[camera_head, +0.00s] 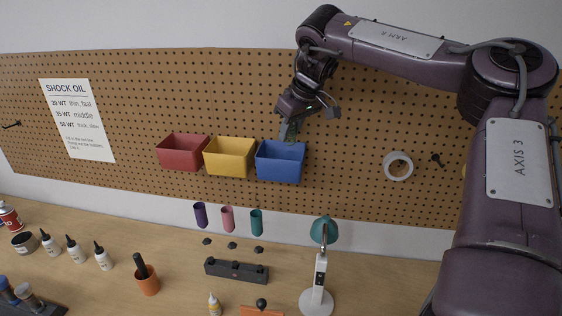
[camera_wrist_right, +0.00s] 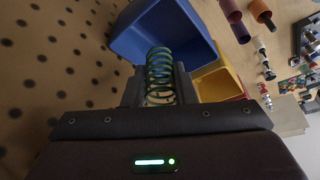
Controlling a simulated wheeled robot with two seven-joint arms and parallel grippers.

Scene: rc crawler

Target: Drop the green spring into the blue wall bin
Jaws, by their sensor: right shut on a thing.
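The blue wall bin (camera_head: 280,162) hangs on the pegboard, at the right end of a row of three bins. My right gripper (camera_head: 288,132) is just above the blue bin's opening. In the right wrist view, the green spring (camera_wrist_right: 159,76) stands between the fingers of my right gripper (camera_wrist_right: 160,88), which is shut on it. The spring's far end points at the blue bin (camera_wrist_right: 165,35), whose open top shows just beyond it. In the head view the spring is small and mostly hidden by the gripper. My left gripper is not in view.
A yellow bin (camera_head: 229,157) and a red bin (camera_head: 182,152) hang to the left of the blue one. A tape roll (camera_head: 398,166) hangs on the pegboard (camera_head: 350,120) to the right. A lamp (camera_head: 322,262) and several bottles stand on the bench (camera_head: 200,275) below.

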